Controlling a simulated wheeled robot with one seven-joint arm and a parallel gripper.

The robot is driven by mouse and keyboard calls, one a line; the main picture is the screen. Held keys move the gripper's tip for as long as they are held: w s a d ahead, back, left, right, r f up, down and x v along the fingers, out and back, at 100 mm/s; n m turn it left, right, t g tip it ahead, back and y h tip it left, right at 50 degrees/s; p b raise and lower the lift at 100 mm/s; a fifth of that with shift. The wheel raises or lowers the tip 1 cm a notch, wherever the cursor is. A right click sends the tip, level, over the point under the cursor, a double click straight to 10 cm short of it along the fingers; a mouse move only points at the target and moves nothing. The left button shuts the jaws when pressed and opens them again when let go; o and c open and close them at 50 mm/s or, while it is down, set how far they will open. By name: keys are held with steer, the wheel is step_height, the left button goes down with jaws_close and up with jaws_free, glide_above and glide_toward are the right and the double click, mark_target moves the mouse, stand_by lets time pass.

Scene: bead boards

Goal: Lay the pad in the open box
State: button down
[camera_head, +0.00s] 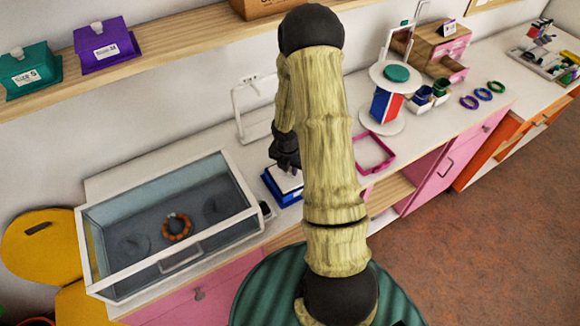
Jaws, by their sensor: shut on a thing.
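A blue open box (271,187) stands on the white counter, to the right of the glass case. A white flat piece that looks like the pad (290,183) shows at the box's top. My gripper (287,168) points down right above the box and is shut on the pad. My arm hides the right side of the box. I cannot tell whether the pad touches the box's inside or is just above it.
A glass case (222,220) with an orange bead ring (177,227) stands at left. A white stand (240,110) is behind the box. A pink square frame (374,153) and a round two-tier stand (384,118) are at right. A shelf (190,40) with lidded boxes runs above.

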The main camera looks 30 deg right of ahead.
steer(key=shift+f+b, duration=0.85)
steer(key=shift+f, duration=0.35)
stand_by(1.0)
steer(key=c, duration=0.8)
jaws_free()
steer(key=shift+c, duration=0.2)
steer(key=shift+r, duration=0.1)
steer(key=shift+r+p, duration=4)
steer(key=shift+p, duration=0.2)
